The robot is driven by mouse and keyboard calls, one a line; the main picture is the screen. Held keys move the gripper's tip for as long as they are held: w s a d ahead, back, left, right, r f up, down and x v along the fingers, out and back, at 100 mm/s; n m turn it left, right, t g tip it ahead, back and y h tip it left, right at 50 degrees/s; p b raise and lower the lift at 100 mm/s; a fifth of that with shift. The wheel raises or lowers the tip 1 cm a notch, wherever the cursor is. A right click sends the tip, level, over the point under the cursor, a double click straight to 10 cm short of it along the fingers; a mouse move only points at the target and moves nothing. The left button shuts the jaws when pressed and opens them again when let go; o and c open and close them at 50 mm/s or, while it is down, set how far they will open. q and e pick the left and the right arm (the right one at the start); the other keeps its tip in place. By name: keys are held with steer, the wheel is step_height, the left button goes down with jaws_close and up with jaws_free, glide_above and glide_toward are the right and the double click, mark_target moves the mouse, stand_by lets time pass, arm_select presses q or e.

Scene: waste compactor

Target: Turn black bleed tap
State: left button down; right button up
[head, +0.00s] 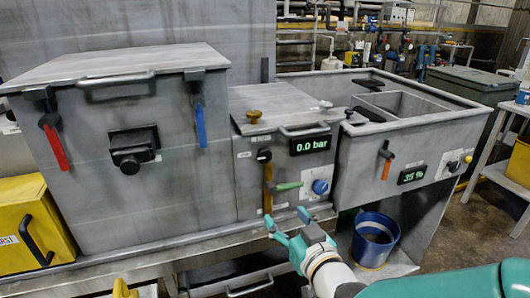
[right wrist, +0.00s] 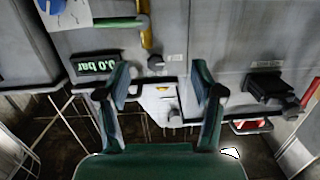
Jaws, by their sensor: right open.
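A small black knob (head: 264,155), which looks like the bleed tap, sits on the front of the middle grey unit (head: 245,200), left of the lit "0.0 bar" display (head: 310,145). It also shows in the right wrist view (right wrist: 155,62), beyond the gap between the fingers. A yellow lever (head: 267,188) is below it, and a green lever (head: 287,186) points right. My right gripper (head: 288,219) is open and empty, low in front of the unit and apart from the knob. My left gripper is not in view.
A blue-white dial (head: 320,186) is right of the green lever. The left unit carries a red handle (head: 55,147), a blue handle (head: 200,122) and a black latch (head: 132,150). A blue bucket (head: 374,240) stands at lower right, and a yellow box (head: 32,223) at left.

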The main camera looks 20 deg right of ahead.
step_height(320, 180, up, 5)
steer(key=s+t, duration=0.1)
steer(key=p, duration=1.1)
glide_toward(265, 159)
steer(key=shift+h, duration=0.3)
steer(key=w, duration=0.9)
steer(key=shift+w+a+f, duration=0.15)
steer(key=shift+w+a, duration=0.05)
steer(key=shift+a, duration=0.1)
steer(key=shift+c, duration=0.3)
